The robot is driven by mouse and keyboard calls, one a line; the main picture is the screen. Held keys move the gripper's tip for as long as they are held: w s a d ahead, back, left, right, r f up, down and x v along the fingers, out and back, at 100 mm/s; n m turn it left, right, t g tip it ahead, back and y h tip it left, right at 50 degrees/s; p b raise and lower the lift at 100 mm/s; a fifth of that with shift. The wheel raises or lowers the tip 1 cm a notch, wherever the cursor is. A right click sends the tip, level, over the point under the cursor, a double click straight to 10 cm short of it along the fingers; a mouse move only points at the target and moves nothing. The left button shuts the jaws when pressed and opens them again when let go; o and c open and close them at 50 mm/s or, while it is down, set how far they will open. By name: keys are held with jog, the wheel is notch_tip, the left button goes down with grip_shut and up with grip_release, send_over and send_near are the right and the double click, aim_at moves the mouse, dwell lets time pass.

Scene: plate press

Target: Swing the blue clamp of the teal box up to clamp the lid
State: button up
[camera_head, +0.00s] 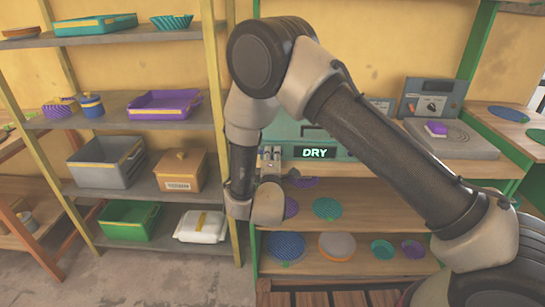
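The teal box (292,132) stands on the upper board of the bench in the middle, behind my arm. A dark sign reading DRY (317,152) is on its front. My arm covers much of the box's top and right part. I cannot make out the blue clamp, and the lid's position is unclear. My gripper (270,155) is at the left end of the box's front, just left of the sign. It looks small and partly merged with my wrist, so I cannot tell its opening or whether it touches the box.
A shelf rack with a purple tray (165,104), a grey bin (106,162) and a green bin (128,220) stands left. Right of my arm are a grey plate device (452,140) and a control box (431,97). Several round plates lie on boards below the teal box.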

grip_shut()
jog(key=m, duration=0.3)
jog(key=shift+m, duration=0.4)
jog(key=m, duration=1)
jog(key=shift+f+m, duration=0.1)
jog(key=shift+m, duration=2)
